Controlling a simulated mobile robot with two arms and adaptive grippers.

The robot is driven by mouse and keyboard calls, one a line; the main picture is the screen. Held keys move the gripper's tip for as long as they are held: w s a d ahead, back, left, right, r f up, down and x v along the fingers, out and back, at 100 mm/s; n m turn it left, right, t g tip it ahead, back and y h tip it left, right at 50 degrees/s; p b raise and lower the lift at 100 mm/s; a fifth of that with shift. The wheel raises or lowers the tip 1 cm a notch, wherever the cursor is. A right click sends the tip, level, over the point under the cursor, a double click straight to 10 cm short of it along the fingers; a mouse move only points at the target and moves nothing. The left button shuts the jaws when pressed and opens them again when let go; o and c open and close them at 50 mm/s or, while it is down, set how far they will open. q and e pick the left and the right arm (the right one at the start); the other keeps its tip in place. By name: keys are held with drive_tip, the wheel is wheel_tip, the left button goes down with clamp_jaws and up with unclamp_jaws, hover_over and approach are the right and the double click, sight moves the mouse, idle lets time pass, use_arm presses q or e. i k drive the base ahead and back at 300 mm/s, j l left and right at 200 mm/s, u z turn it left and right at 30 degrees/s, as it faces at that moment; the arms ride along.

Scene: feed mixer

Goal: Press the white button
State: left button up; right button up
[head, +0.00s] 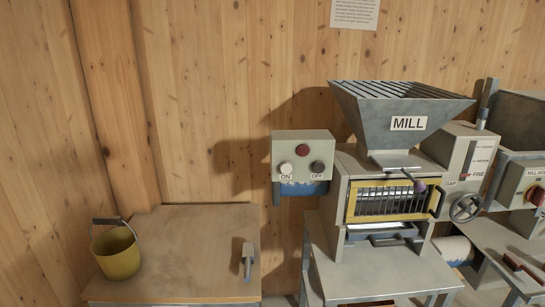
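The white button (286,168) sits at the lower left of a grey control box (303,150), above the label ON. A dark button (317,167) labelled OFF is to its right, and a red round part (302,150) is above and between them. The box is left of the mill, against the wooden wall. Neither of my grippers shows in the head view, and nothing visible touches the white button.
A wooden-topped table (185,250) at the lower left bears a yellow bucket (115,254) and a small scoop (247,262). The mill's hopper (400,110) and its yellow-framed guard (388,202) stand right of the box. The space before the box looks clear.

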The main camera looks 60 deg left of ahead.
sight(286, 168)
drive_tip(key=u, duration=1.55)
